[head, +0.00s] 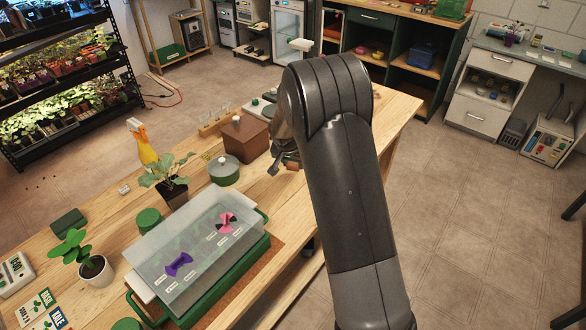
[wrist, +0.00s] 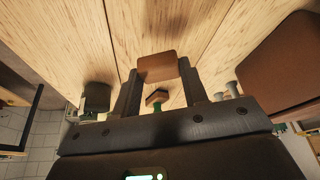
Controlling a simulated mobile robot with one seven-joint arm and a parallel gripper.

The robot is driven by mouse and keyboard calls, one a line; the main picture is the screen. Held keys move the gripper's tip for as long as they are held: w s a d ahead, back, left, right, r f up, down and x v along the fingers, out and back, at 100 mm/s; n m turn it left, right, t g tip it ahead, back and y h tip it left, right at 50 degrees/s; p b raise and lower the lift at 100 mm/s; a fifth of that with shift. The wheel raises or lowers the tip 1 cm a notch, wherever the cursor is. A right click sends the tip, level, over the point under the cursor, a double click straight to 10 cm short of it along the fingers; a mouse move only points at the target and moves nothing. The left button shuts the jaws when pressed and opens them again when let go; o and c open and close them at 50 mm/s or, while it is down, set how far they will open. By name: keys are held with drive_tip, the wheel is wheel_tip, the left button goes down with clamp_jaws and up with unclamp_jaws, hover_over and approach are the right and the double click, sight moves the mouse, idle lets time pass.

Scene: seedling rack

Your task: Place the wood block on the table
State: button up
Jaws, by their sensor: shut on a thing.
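The wood block (wrist: 158,67) is a small reddish-brown piece between the two fingertips of my gripper (wrist: 160,74) in the wrist view. My gripper is shut on it. In the head view, my gripper (head: 280,160) is partly hidden by my arm, and the block (head: 293,165) shows as a small orange-brown patch at its tip. The wooden table (head: 400,103) runs diagonally across the head view, and its planks (wrist: 60,35) fill the top of the wrist view. The block is over the table; I cannot tell whether it touches it.
A brown box (head: 245,138) stands close left of my gripper, with a round green-grey pot (head: 223,170) nearby. A potted seedling (head: 173,192), an orange-topped spray bottle (head: 141,142) and a clear-lidded tray (head: 160,245) stand further left. Bare tabletop lies right of my arm.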

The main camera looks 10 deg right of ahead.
sight(292, 166)
drive_tip(key=shift+f, duration=1.4)
drive_tip(key=shift+f, duration=0.15)
drive_tip(key=o, duration=0.9)
drive_tip(key=shift+o, duration=0.2)
